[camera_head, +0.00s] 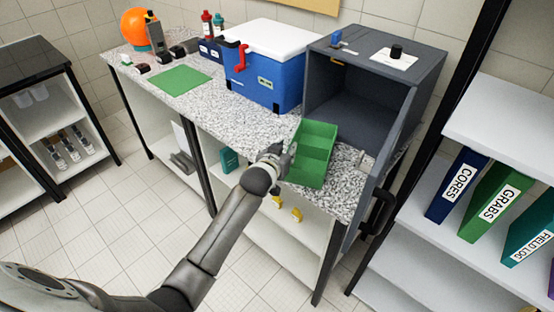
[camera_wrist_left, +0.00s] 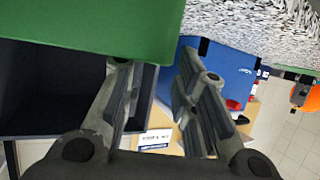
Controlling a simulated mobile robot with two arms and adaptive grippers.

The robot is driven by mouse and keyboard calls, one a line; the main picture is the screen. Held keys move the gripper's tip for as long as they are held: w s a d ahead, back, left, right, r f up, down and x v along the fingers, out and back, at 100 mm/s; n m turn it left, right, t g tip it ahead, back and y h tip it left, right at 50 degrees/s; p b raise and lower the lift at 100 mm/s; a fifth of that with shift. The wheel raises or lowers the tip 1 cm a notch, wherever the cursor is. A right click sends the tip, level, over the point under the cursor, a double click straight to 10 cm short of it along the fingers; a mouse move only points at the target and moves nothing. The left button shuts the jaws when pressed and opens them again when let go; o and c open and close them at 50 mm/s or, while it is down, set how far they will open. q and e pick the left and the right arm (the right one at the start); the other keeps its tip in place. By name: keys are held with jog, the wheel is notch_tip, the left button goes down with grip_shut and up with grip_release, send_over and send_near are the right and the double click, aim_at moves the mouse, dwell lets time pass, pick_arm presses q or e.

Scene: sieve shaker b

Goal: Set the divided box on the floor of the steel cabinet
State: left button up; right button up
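The green divided box (camera_head: 318,142) sits on the speckled counter near its front edge, in front of the steel cabinet. Its open compartments face up. In the left wrist view a green wall of the box (camera_wrist_left: 85,28) fills the upper left. My left gripper (camera_head: 284,158) is at the left side of the box. In the wrist view its fingers (camera_wrist_left: 158,70) are apart with a gap between them, close to the box's rim; contact is unclear. The dark grey steel cabinet (camera_head: 428,62) stands open behind the box, its floor (camera_head: 350,137) bare. My right gripper is not in view.
The cabinet door (camera_head: 385,165) stands open on the right, reaching past the counter's front. A blue cooler (camera_head: 262,80) with a white lid stands left of the cabinet. A green mat (camera_head: 180,79) lies farther left. Counter space (camera_head: 235,117) before the cooler is free.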

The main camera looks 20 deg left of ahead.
pick_arm(q)
jog(key=v, duration=0.9)
jog(key=shift+b, duration=0.45)
